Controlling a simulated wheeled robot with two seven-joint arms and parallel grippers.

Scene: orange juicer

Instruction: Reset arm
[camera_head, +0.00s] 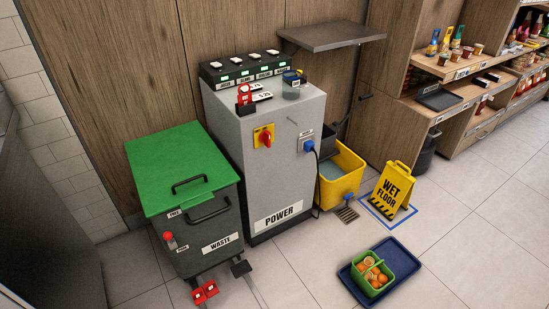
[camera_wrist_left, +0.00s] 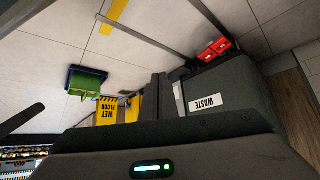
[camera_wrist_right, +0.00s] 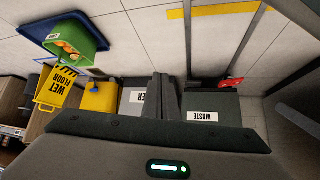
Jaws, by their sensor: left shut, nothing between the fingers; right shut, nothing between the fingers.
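No arm or gripper shows in the head view. My left gripper (camera_wrist_left: 157,78) appears at the middle of the left wrist view, its dark fingers shut with nothing between them. My right gripper (camera_wrist_right: 165,78) appears at the middle of the right wrist view, also shut and empty. Both wrist views look on the room upside down. Neither gripper visibly touches anything. The grey power cabinet (camera_head: 280,180) is partly hidden behind the right fingers in the right wrist view.
A green basket (camera_head: 366,287) of oranges sits on a blue tray (camera_head: 403,258) on the floor. A yellow wet-floor sign (camera_head: 392,187) and a yellow bucket (camera_head: 341,187) stand near the cabinet. Stocked shelves (camera_head: 440,70) are at the right. Tiled floor at the front right is clear.

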